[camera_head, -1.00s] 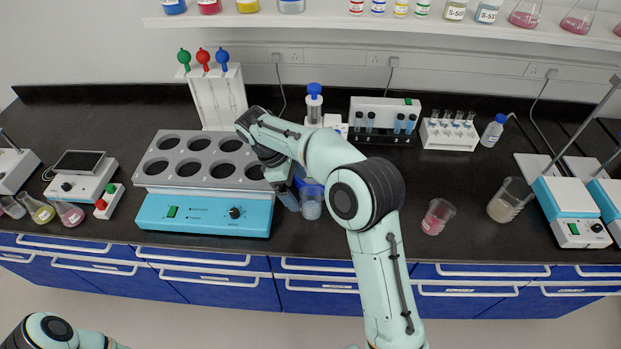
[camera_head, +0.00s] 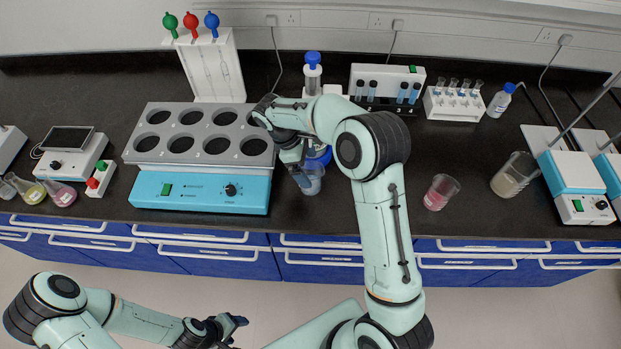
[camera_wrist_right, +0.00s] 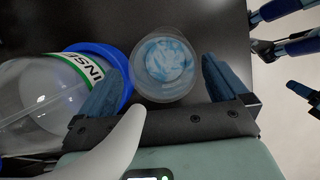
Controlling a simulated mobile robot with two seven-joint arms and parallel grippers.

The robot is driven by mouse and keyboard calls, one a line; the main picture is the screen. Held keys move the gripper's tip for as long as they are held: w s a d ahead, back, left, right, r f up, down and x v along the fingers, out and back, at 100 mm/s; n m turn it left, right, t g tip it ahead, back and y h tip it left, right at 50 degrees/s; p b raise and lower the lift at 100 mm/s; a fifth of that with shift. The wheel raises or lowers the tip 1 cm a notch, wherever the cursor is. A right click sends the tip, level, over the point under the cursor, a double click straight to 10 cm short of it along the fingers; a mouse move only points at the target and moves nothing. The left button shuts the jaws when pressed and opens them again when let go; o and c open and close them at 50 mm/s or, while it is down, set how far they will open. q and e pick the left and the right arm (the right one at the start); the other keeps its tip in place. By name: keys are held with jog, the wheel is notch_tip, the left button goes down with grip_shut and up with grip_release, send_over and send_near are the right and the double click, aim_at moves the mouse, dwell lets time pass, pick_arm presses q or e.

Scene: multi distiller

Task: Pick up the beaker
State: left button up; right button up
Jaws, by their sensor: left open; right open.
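A small clear beaker (camera_head: 313,183) with blue contents stands on the black bench, right of the eight-hole heating block. My right gripper (camera_head: 303,178) is low beside it and partly hides it. In the right wrist view, the beaker (camera_wrist_right: 165,65) sits between the two spread dark-blue fingers of the gripper (camera_wrist_right: 162,68), with small gaps on both sides. My left gripper (camera_head: 240,323) is open and empty at the bottom of the head view, in front of the cabinets.
The heating block (camera_head: 200,190) stands left. A pink beaker (camera_head: 440,192) and a larger beaker (camera_head: 514,176) stand right, with clear bench between.

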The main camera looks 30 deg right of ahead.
aim_at(313, 176)
jog(key=x, duration=0.4)
jog(key=shift+s+a+r, duration=0.1)
jog(key=shift+s, duration=0.15)
jog(key=shift+f, duration=0.4)
jog(key=c, duration=1.2)
pick_arm(q)
jog(key=shift+w, duration=0.1)
jog(key=shift+d, duration=0.1)
pick_arm(e)
jog(key=shift+r, duration=0.15)
pick_arm(q)
jog(key=shift+d, duration=0.1)
pick_arm(e)
jog(key=shift+s, duration=0.1)
